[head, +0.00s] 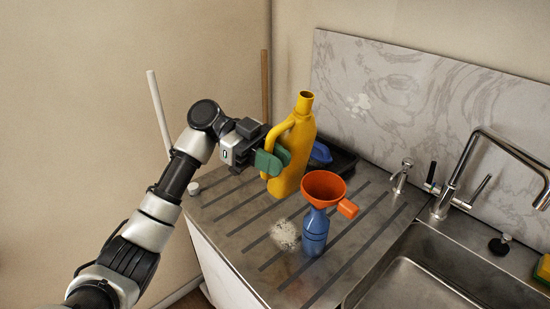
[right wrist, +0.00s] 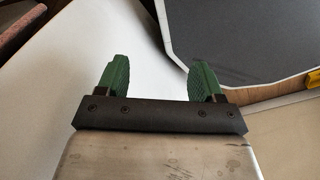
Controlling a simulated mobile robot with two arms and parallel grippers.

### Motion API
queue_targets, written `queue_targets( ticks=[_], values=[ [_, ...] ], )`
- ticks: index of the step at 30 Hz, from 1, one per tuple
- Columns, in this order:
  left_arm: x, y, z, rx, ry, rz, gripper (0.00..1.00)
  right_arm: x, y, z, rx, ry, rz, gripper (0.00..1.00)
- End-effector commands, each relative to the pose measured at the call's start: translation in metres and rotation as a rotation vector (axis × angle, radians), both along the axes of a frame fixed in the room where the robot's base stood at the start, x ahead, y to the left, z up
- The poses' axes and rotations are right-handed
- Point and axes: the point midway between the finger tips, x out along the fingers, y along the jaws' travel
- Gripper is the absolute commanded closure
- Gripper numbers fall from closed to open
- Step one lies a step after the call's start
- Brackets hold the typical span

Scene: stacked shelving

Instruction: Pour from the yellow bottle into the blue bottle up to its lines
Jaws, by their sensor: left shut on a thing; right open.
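The yellow bottle (head: 296,150) is upright and uncapped at the back of the steel draining board. My left gripper (head: 272,162) is shut on its handle side. I cannot tell whether the bottle's base touches the board. The blue bottle (head: 314,232) stands upright in front and to the right of it. An orange funnel (head: 324,187) sits in the blue bottle's mouth. Dark lines show on the blue bottle's body. The liquid level inside is not visible. My right gripper (right wrist: 157,80) is open and empty in the right wrist view, away from both bottles.
The ridged draining board (head: 235,205) has a whitish spill patch (head: 286,234) left of the blue bottle. A dark tray (head: 340,160) with a blue item stands behind. The sink (head: 410,285), tap (head: 465,165) and a soap dispenser (head: 401,177) are at the right.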

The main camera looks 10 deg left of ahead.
Motion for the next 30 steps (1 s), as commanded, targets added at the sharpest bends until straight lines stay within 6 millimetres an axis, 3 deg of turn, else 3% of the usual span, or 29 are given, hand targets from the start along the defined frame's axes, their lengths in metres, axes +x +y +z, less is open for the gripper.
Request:
queue_targets(
  ticks=[9, 14, 30],
  values=[
    [0.0, 0.0, -0.012, 0.082, -0.062, 0.0, 1.0, 0.0, 0.0, -0.015, 0.0, 0.0, 0.0, 0.33],
    [-0.004, -0.006, -0.026, 0.212, -0.149, 0.0, 1.0, 0.0, 0.0, -0.026, 0.0, 0.0, 0.001, 0.33],
    [-0.005, -0.007, -0.031, 0.306, -0.21, 0.001, 1.0, 0.0, -0.002, -0.025, -0.003, 0.0, 0.002, 0.33]
  ],
)
